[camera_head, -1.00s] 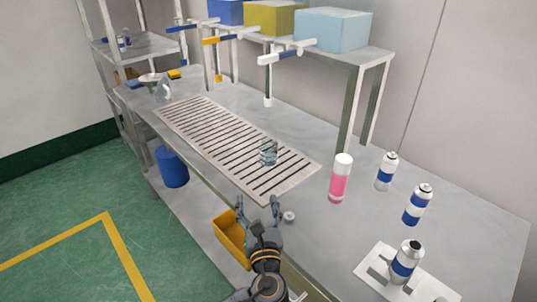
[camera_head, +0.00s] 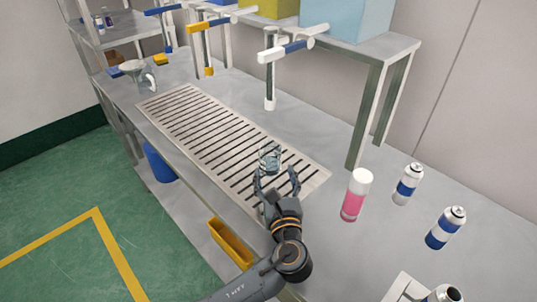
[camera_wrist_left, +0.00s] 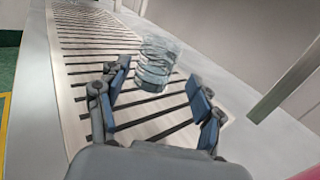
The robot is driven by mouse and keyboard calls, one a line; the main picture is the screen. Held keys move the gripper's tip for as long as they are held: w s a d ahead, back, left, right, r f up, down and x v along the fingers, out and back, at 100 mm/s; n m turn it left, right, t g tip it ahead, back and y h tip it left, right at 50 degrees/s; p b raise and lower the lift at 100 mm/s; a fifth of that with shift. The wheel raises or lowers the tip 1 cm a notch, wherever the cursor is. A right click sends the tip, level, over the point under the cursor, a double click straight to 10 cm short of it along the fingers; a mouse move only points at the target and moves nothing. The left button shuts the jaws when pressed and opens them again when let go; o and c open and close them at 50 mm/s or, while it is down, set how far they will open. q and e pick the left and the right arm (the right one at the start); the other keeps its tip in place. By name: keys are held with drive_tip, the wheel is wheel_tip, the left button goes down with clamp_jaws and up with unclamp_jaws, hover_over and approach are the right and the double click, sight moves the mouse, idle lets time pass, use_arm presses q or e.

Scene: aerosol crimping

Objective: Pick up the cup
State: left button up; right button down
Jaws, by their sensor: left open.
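The cup (camera_head: 269,157) is clear and glass-like and stands on the slotted grate (camera_head: 205,137) near its right end. My left gripper (camera_head: 275,183) is open just in front of the cup, with its fingers spread toward it. In the left wrist view the cup (camera_wrist_left: 157,62) is ahead of the open left gripper (camera_wrist_left: 160,103), a little beyond the fingertips. The fingers look apart from the cup. My right gripper is in neither view.
A pink bottle with a white cap (camera_head: 356,195) stands right of the gripper. Blue-and-white cans (camera_head: 408,184) (camera_head: 445,228) stand farther right. A shelf leg (camera_head: 366,115) rises behind. A yellow bin (camera_head: 230,243) is below the table edge. A glass pitcher (camera_head: 147,80) stands far left.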

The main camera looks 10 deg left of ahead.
sight(269, 146)
use_arm(q)
drive_tip(key=x, duration=0.4)
drive_tip(key=shift+w+a+r, duration=0.15)
drive_tip(key=shift+w+r, duration=0.05)
drive_tip(key=shift+r, duration=0.05)
drive_tip(key=shift+x, duration=1)
drive_tip(key=shift+w+a+f+p, duration=0.1)
drive_tip(key=shift+w+a+p, duration=0.15)
drive_tip(key=shift+w, duration=0.4)
drive_tip(key=x, duration=0.3)
drive_tip(key=shift+w+a, duration=0.1)
drive_tip(key=shift+w, duration=0.2)
drive_tip(key=shift+w+a+f, duration=0.1)
drive_tip(key=shift+w+a, duration=0.05)
drive_tip(key=shift+w, duration=0.3)
drive_tip(key=shift+s, duration=0.1)
drive_tip(key=c, duration=1.1)
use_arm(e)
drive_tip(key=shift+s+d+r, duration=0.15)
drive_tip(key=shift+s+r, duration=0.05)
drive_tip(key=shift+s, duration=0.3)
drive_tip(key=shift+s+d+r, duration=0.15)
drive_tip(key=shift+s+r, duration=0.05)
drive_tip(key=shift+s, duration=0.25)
use_arm(q)
drive_tip(key=shift+c, duration=0.6)
